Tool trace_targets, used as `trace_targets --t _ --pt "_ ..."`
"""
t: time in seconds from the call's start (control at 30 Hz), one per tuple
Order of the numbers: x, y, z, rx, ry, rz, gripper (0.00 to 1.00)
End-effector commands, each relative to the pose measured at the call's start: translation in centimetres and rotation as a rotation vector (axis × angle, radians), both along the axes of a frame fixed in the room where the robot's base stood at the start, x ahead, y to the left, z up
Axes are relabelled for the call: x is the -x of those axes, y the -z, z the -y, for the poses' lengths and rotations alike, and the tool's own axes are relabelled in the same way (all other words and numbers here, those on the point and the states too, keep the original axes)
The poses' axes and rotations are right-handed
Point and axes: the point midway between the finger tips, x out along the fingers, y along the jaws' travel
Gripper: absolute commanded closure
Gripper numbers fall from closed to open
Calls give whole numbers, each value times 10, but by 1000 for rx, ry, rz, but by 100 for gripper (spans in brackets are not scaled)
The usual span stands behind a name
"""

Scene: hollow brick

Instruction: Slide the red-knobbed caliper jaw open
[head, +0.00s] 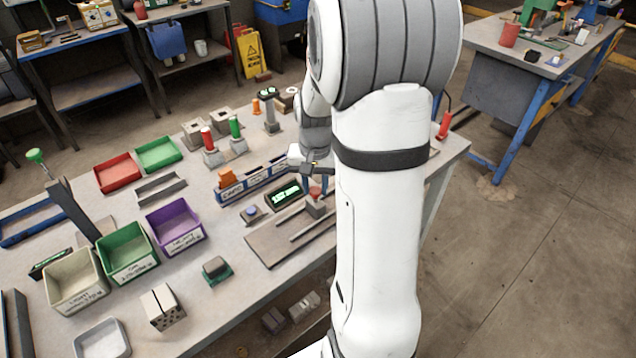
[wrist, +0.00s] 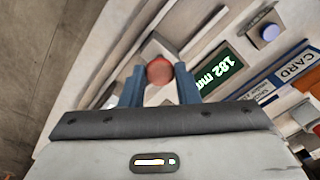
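The caliper (head: 275,245) lies on the workbench as a flat brown-grey plate with pale rails. Its jaw is a grey block (head: 316,208) with a red knob (head: 315,192) on top. In the wrist view the red knob (wrist: 160,72) sits between my two blue fingers. My gripper (head: 316,181) is above the jaw, pointing down, and it also shows in the wrist view (wrist: 159,67). The fingers stand on either side of the knob with a thin gap visible, so it looks open. The caliper's green display (wrist: 222,66) reads 182 mm. My arm hides part of the caliper's right side.
A blue button box (head: 251,213) and a blue labelled card rack (head: 255,182) stand close left of the jaw. Purple (head: 177,226), green (head: 128,251) and cream (head: 76,281) bins stand further left. The bench front near the caliper plate is mostly clear.

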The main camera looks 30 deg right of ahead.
Motion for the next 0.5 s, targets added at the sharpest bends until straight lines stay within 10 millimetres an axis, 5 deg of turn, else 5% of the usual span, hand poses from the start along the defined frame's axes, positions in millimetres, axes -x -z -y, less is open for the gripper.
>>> trace_targets --t 0.27,0.5 --pt "0 0 3 1 8 3 50" --pt "0 -2 3 1 9 3 50"
